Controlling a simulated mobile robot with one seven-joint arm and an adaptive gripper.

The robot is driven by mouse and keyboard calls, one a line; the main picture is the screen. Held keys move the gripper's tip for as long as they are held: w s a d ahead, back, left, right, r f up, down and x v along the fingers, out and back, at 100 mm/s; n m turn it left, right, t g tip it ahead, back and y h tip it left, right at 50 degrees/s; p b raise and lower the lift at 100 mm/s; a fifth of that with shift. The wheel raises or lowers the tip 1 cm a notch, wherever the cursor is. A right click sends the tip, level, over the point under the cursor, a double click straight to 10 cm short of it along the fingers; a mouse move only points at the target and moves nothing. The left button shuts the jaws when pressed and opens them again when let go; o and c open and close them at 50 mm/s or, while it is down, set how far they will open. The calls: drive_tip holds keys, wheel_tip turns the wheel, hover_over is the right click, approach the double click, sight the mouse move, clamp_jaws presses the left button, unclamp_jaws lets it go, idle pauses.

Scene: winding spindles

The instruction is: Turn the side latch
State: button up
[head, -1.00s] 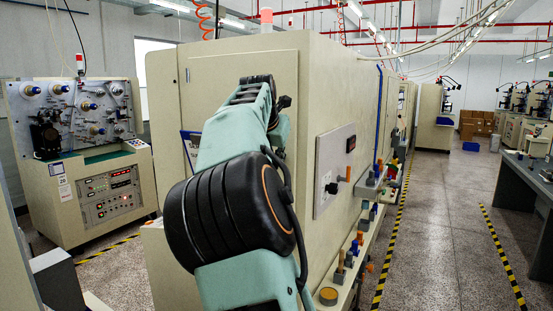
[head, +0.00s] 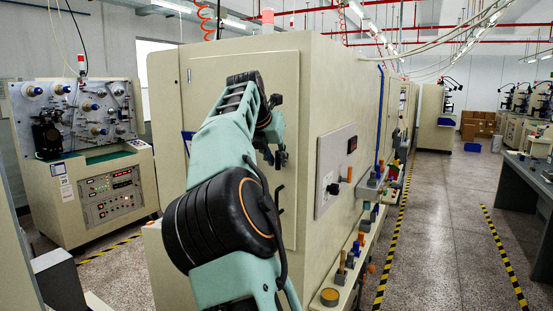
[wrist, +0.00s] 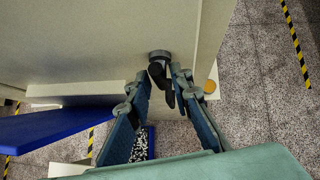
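The side latch (wrist: 161,72) is a black handle on a round grey base, fixed to the beige cabinet face near its edge in the wrist view. My gripper (wrist: 160,77) is open, with one blue-grey finger on each side of the black handle. A narrow gap seems to show on both sides, so the fingers do not look closed on it. In the head view my arm covers most of the gripper and the latch area. Small dark parts show beside my arm near the cabinet's right front edge, and I cannot tell which is the latch.
The beige cabinet (head: 340,90) fills the middle. Its right side carries a control panel (head: 337,170) and a ledge with several coloured knobs and an orange-yellow disc (head: 330,297). A blue panel (wrist: 50,125) sticks out at left in the wrist view. The aisle at right is clear.

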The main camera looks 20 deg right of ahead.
drive_tip(key=shift+o, duration=0.7)
drive_tip(key=shift+r, duration=0.1)
drive_tip(key=shift+s+a+r, duration=0.1)
drive_tip(key=shift+r, duration=0.05)
drive_tip(key=v, duration=1.1)
drive_tip(key=shift+s, duration=0.25)
drive_tip(key=shift+a, duration=0.1)
